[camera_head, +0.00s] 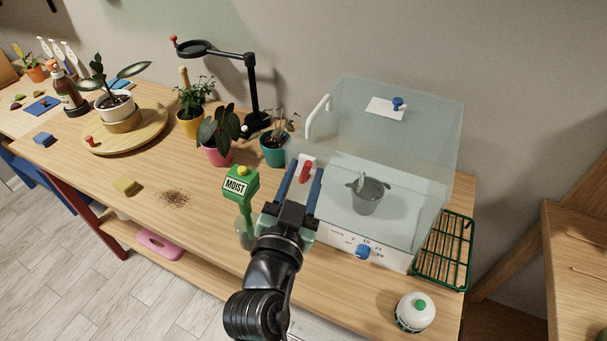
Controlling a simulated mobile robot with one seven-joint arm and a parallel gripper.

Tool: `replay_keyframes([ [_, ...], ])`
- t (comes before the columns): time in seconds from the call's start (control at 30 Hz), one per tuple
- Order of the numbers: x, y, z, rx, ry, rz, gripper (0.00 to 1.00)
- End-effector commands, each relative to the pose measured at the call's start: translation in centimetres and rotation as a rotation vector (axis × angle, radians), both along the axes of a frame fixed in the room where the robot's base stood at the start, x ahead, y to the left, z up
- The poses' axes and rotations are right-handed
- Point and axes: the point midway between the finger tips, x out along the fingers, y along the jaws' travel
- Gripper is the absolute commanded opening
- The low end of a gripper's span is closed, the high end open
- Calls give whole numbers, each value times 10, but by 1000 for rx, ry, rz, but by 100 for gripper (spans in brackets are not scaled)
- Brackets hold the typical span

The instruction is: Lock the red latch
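The red latch (305,172) is a small red handle on a white plate at the left side of the clear propagation box (398,150). My gripper (303,173) reaches up from the bottom with its two blue fingers apart. The fingers appear on either side of the latch in the picture; whether they touch it cannot be told. Nothing shows held between them. The box's lid looks closed, with a white handle (318,117) on its left and a blue knob (398,103) on top. A grey pot (369,196) with a small plant stands inside the box.
A green moisture meter reading MOIST (240,183) stands just left of my gripper. Potted plants (217,137) and a black lamp stand (252,95) are behind it. A green rack (443,250) and a white round bottle (415,312) are at the right. The left front tabletop has spilled soil (175,198).

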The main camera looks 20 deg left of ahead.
Motion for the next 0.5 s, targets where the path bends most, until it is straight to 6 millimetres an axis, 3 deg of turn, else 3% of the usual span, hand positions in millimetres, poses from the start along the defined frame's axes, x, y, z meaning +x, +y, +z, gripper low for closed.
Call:
replay_keyframes([
  [0.03,0,0,0,0,0,0,29],
  [0.2,0,0,0,0,0,0,0],
  [0.5,0,1,1,-10,0,0,0],
])
